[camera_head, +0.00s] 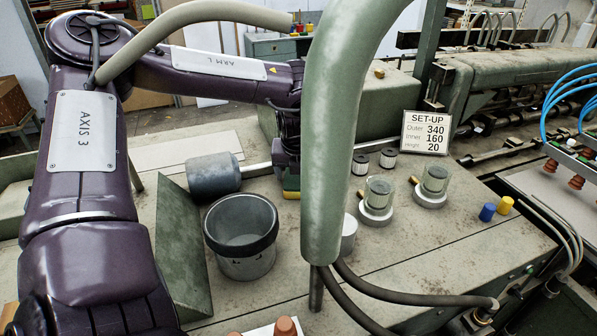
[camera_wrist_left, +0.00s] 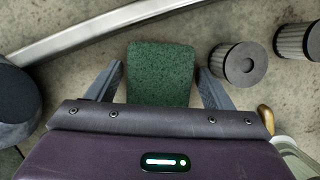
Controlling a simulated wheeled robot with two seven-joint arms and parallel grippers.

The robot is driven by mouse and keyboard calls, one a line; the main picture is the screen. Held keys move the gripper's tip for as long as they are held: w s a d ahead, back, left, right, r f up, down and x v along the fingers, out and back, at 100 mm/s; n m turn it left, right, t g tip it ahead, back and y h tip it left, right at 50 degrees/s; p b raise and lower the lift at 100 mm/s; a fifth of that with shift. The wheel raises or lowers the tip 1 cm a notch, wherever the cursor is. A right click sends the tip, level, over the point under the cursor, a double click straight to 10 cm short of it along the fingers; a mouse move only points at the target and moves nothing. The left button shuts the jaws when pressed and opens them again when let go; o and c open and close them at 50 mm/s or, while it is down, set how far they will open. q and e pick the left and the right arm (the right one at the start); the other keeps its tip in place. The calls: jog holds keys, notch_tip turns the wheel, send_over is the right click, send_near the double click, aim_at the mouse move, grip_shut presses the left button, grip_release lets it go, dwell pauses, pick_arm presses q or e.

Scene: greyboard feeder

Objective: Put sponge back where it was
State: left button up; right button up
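The sponge (camera_wrist_left: 161,73) shows its dark green face in the left wrist view, and its yellow lower edge shows in the head view (camera_head: 291,194). My left gripper (camera_wrist_left: 160,75) is pointed down with one finger on each side of the sponge. A narrow gap shows between each fingertip and the sponge's sides, so the gripper looks open around it. Whether the sponge touches the bench is hard to tell. My right gripper is not in view.
A dark-rimmed pot (camera_head: 241,232), a grey cylinder (camera_head: 213,177) and a slanted green plate (camera_head: 180,245) stand left of the sponge. A metal strip (camera_wrist_left: 100,34) runs behind the sponge.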

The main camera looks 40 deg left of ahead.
aim_at(298, 184)
pick_arm(q)
jog(key=shift+o, duration=0.2)
jog(key=shift+r, duration=0.1)
jog(key=shift+r, duration=0.25)
jog(key=b+v, duration=0.3)
jog(key=v, duration=0.8)
jog(key=shift+r+b, duration=0.2)
jog(key=shift+b, duration=0.15)
jog(key=shift+s+d, duration=0.1)
jog(key=shift+s, duration=0.05)
